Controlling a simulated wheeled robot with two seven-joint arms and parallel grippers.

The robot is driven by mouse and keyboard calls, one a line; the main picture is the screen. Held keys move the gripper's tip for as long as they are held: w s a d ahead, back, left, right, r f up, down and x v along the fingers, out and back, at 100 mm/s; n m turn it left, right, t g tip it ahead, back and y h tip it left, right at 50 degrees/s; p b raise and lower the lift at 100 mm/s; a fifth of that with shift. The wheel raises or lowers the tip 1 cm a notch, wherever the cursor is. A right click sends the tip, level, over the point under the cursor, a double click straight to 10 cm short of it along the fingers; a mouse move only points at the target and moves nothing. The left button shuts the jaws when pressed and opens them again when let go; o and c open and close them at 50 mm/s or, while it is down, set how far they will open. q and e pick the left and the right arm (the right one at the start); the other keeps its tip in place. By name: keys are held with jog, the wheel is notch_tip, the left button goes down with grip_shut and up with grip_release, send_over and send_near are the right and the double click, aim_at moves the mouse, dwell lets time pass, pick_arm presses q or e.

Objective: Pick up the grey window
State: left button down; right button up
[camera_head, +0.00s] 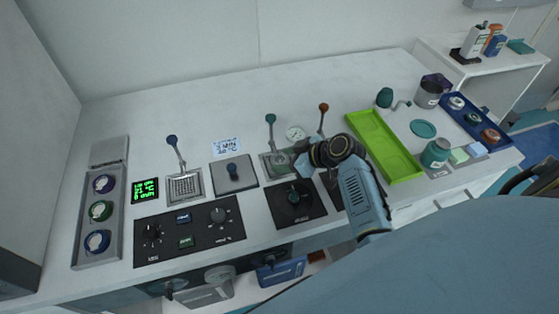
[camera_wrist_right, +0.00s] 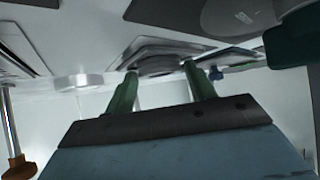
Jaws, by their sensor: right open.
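My right gripper (camera_head: 303,160) hangs low over the bench beside the green-knobbed lever (camera_head: 270,135). In the right wrist view its two green fingers (camera_wrist_right: 160,85) are spread apart, with nothing held between them. Just past the fingertips lies a grey, squarish raised piece with a darker middle (camera_wrist_right: 163,62), flat on the bench top. I cannot tell for sure whether it is the grey window, or whether the fingertips touch it. In the head view the gripper partly hides the plate at the foot of this lever. A pale disc (camera_head: 457,102) sits in the blue tray (camera_head: 468,129). My left gripper is not in view.
An orange-knobbed lever (camera_head: 323,118) and a round gauge (camera_head: 295,133) stand close behind the gripper. A black knob panel (camera_head: 312,208) lies in front. A lime green tray (camera_head: 383,147) is to the right. A grey ring tray (camera_head: 82,219) is far left. The bench's back is clear.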

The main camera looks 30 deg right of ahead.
jog(key=shift+f, duration=0.1)
jog(key=c, duration=0.6)
